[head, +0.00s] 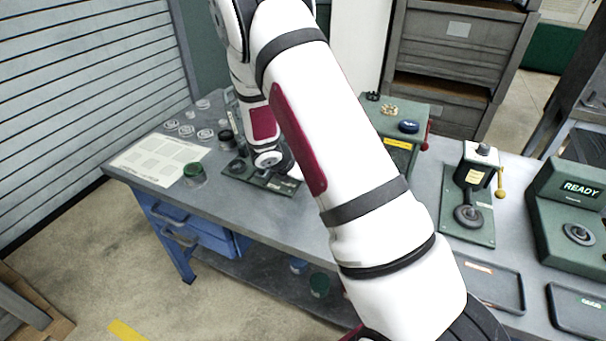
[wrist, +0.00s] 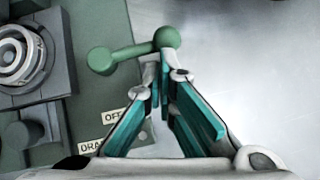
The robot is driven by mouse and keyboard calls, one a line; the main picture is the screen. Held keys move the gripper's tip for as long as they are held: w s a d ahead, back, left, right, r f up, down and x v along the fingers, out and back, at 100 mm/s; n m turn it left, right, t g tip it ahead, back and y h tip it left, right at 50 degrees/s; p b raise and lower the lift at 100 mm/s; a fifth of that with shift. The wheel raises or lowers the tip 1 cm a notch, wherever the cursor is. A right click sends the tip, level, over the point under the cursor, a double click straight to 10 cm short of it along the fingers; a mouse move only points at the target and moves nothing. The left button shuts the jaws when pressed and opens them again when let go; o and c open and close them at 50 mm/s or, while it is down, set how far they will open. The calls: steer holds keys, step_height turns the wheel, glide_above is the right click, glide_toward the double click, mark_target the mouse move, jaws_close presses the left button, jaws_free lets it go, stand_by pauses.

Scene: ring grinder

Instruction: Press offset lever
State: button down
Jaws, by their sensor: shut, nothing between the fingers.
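In the wrist view a green lever (wrist: 130,54) with a round knob at each end sticks out past the right edge of a green machine plate (wrist: 98,40). A partly covered label starting "OFF" (wrist: 115,116) is on the plate below it. My gripper (wrist: 161,62) is shut and empty, with its fingertips at the lever's right knob (wrist: 166,37). I cannot tell whether they touch it. In the head view my arm reaches down to a green fixture (head: 262,181) on the bench and hides the fingers and the lever.
A round metal part (wrist: 18,55) sits on the plate's left side. The grey bench (head: 262,219) also carries a green pot (head: 194,173), a printed sheet (head: 158,158), a lever press (head: 471,200), a READY box (head: 575,215) and trays (head: 490,285). Bare bench lies right of the plate.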

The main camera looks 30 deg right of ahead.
steer(key=shift+d+n+t+p, duration=0.3)
steer(key=shift+d+n, duration=0.1)
steer(key=shift+w+d, duration=0.15)
steer(key=shift+d, duration=0.4)
steer(key=shift+w+d, duration=0.15)
steer(key=shift+d, duration=0.5)
steer(key=shift+p, duration=0.3)
